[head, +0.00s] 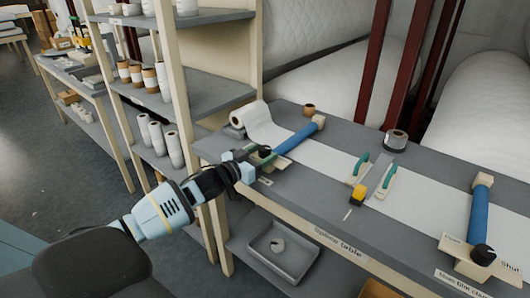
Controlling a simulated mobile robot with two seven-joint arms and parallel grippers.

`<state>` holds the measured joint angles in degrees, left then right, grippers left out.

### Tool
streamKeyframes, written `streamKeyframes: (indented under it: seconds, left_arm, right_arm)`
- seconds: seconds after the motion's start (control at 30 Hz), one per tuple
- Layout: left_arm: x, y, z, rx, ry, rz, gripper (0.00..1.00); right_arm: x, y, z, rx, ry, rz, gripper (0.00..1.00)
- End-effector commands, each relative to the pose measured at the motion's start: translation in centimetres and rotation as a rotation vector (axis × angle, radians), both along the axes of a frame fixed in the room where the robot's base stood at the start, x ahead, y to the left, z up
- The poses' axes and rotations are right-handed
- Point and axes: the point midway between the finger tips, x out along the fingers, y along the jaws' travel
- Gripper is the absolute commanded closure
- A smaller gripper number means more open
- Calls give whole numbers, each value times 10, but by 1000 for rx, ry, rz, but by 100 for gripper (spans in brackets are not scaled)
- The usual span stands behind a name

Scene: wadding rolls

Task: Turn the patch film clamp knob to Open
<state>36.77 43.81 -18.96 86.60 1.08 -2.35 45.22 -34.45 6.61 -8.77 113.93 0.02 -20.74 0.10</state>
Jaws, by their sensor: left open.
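A blue clamp bar (296,138) lies across the left part of the table, with a beige block at its far end. A dark knob (265,150) at its near end is partly hidden by my left gripper (253,160). That gripper is open, at or right beside the knob; I cannot tell whether it touches. The knob's setting is not readable. A second blue clamp (479,213) at the right has a black knob (484,254) on a beige plate marked "Shut". My right gripper is out of view.
A white film roll (251,118) feeds a strip along the table. Shelves (205,95) with cups and rolls stand at left. A grey tray (306,262) sits below.

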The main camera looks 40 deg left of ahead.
Motion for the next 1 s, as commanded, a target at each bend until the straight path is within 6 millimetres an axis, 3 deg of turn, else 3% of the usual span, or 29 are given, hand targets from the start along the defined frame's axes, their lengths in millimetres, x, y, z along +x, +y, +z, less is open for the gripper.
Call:
streamKeyframes:
  seconds: [0.2,0.57,0.87,1.0]
  left_arm:
    - [14,-3,0,1,0,0,44]
    - [16,-3,0,1,1,0,45]
    - [16,-3,0,1,1,0,84]
    - [16,-3,0,1,0,1,87]
  right_arm:
    - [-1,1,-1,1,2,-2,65]
    - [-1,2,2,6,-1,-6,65]
    - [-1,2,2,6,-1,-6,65]
    - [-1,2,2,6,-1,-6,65]
